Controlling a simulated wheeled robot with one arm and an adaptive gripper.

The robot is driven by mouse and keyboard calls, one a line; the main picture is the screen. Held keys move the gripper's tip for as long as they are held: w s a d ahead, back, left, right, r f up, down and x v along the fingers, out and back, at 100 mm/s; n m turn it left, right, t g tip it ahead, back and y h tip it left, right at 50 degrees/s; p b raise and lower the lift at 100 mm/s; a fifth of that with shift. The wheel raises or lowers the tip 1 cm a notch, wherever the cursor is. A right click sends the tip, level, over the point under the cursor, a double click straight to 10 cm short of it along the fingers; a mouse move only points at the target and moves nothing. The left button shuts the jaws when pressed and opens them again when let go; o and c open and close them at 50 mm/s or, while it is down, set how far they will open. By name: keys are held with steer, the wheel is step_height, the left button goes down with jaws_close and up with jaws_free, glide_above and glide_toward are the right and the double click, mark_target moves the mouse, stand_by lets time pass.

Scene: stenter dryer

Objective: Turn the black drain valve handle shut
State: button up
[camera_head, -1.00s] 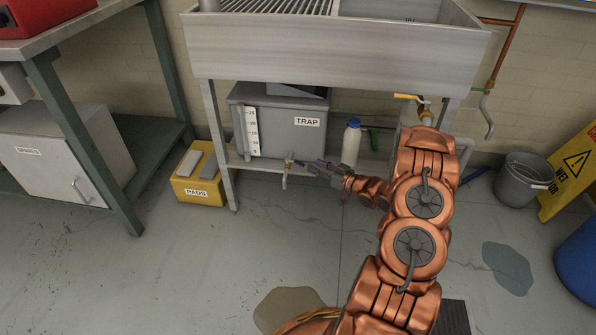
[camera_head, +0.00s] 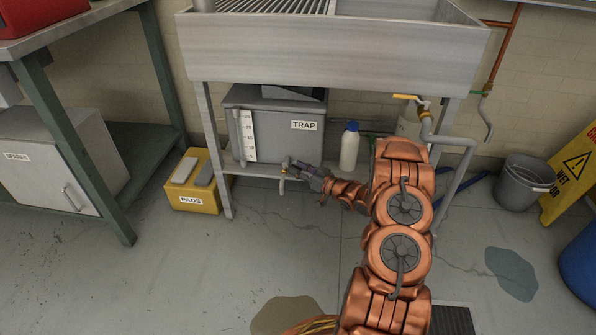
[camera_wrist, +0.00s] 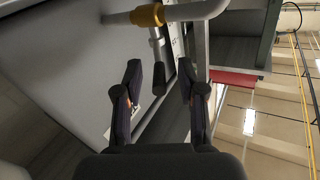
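The drain valve (camera_head: 285,166) is a small brass and grey fitting at the lower front of the grey trap tank (camera_head: 270,108). In the wrist view its pipe (camera_wrist: 190,11) with a yellow collar (camera_wrist: 147,15) crosses the top. The black handle (camera_wrist: 159,78) hangs from a grey stem below that pipe. My gripper (camera_wrist: 159,82) is open, with one dark finger on each side of the handle and visible gaps to both. In the head view my gripper (camera_head: 302,167) is just right of the valve, and the handle cannot be made out there.
A white bottle with a blue cap (camera_head: 349,146) stands on the shelf right of the tank. A yellow pads box (camera_head: 196,193) sits on the floor left. A sink leg (camera_head: 216,150) and a yellow-handled pipe valve (camera_head: 410,98) flank the space. The floor in front is mostly clear.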

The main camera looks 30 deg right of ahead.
steer(key=shift+w, duration=0.1)
jaws_close()
stand_by(0.4)
stand_by(0.3)
